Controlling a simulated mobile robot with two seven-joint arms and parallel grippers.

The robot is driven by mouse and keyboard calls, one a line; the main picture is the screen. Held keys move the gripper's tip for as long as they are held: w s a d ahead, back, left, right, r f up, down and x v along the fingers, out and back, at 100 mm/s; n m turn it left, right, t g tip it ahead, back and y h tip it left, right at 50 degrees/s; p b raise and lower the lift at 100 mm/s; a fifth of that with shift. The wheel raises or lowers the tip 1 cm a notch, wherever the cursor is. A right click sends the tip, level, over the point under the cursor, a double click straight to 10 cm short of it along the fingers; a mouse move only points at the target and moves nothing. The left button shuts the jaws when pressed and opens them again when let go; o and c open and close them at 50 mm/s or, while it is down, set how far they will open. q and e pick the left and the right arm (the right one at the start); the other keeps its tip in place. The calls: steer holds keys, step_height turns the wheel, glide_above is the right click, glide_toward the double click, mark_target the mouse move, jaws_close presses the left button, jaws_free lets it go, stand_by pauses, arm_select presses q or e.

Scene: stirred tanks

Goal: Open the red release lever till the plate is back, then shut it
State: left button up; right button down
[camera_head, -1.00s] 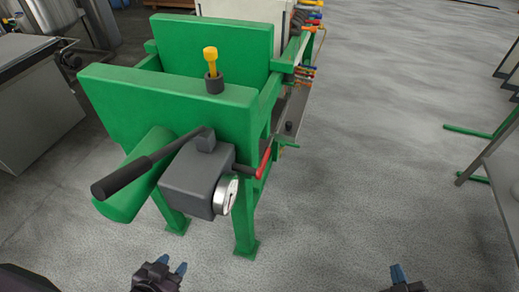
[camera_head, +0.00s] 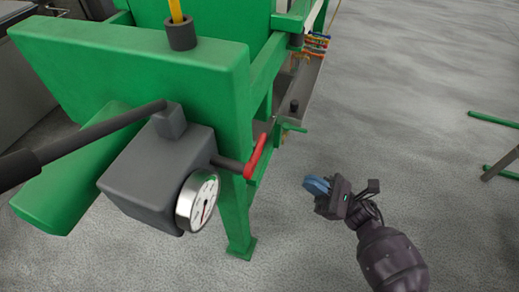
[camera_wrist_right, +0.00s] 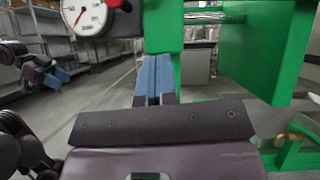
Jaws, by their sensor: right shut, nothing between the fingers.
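The red release lever (camera_head: 257,155) sticks out on the right side of the grey pump block (camera_head: 155,175), slanting up and right. A bit of red also shows at the top of the wrist view (camera_wrist_right: 115,3). My right gripper (camera_head: 317,186) is shut and empty, to the right of the lever and apart from it; its blue fingers also show in the wrist view (camera_wrist_right: 153,80). My left gripper (camera_wrist_right: 54,77) shows at the left of the wrist view, its two blue fingers apart. A green plate (camera_head: 230,25) stands behind the green front plate (camera_head: 140,70).
A white-faced gauge (camera_head: 198,200) sits on the block's front. A black pump handle (camera_head: 80,140) reaches left. Green legs (camera_head: 238,215) stand below the press.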

steer(key=n+g, duration=0.2)
steer(key=n+g+p, duration=0.1)
glide_toward(258, 150)
steer(key=w+a+f, duration=0.2)
steer(key=w+a, duration=0.1)
steer(key=a, duration=0.2)
arm_select(q)
steer(key=shift+s+a+n+p, duration=0.3)
steer(key=shift+s+p, duration=0.2)
arm_select(e)
steer(key=r, duration=0.1)
steer(key=a+r, duration=0.1)
steer(key=r, duration=0.1)
steer(key=shift+s+a+r, duration=0.2)
steer(key=shift+a+r, duration=0.05)
steer(key=shift+r, duration=0.05)
arm_select(q)
steer(key=shift+s+f, duration=0.1)
steer(key=shift+f, duration=0.05)
arm_select(e)
steer(key=shift+n, duration=0.4)
